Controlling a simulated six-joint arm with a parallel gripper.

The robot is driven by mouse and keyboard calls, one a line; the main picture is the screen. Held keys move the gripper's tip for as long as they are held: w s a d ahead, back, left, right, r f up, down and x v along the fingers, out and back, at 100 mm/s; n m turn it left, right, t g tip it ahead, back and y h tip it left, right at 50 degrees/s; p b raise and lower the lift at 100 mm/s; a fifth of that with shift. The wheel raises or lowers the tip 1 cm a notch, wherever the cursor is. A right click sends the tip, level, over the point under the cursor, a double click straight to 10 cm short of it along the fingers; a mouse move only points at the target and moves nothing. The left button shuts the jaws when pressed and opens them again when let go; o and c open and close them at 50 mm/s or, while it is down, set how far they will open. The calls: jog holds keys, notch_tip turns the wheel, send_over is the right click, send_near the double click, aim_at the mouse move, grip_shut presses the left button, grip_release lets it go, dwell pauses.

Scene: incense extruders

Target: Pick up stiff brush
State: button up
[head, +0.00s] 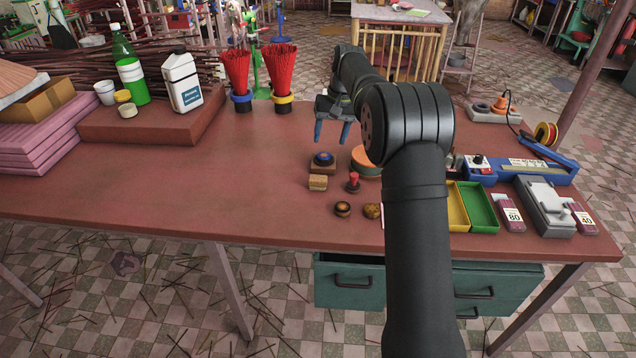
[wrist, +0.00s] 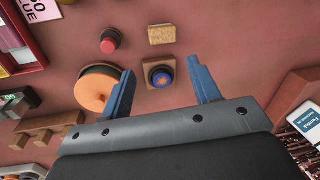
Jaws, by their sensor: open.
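A small tan block (head: 318,182) lies on the red-brown table, left of centre. It looks like the stiff brush, though its bristles are too small to make out. The wrist view shows the block (wrist: 161,34) near the top, beyond my fingertips. My gripper (head: 332,132) is open and empty above the table, farther back than the block. In the wrist view its two blue fingers (wrist: 160,70) are spread, with a dark blue round piece on a wooden base (wrist: 173,87) seen between them. The block is apart from both fingers.
A red-topped stamp (head: 354,182), an orange disc (head: 366,158) and two small round brown pieces (head: 342,209) lie close by. Green and yellow trays (head: 480,208) stand to the right. Red incense bundles (head: 279,72) stand behind.

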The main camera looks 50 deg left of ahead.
aim_at(318, 177)
jog(key=f+n, duration=0.4)
jog(key=n, duration=0.1)
jog(key=s+a+f+n+t, duration=0.1)
jog(key=f+n, duration=0.2)
jog(key=n, duration=0.2)
jog(key=s+a+f+n+h, duration=0.1)
jog(key=f+n, duration=0.3)
jog(key=n, duration=0.1)
jog(key=shift+s+f+n+t, duration=0.25)
jog(key=shift+f+n+t, duration=0.05)
jog(key=shift+n, duration=0.1)
jog(key=shift+w+a+f, duration=0.1)
jog(key=shift+a+f, duration=0.1)
jog(key=shift+f, duration=1.15)
jog(key=shift+w+a+f, duration=0.1)
jog(key=shift+a+f, duration=0.1)
jog(key=shift+f, duration=1.15)
jog(key=c, duration=1.1)
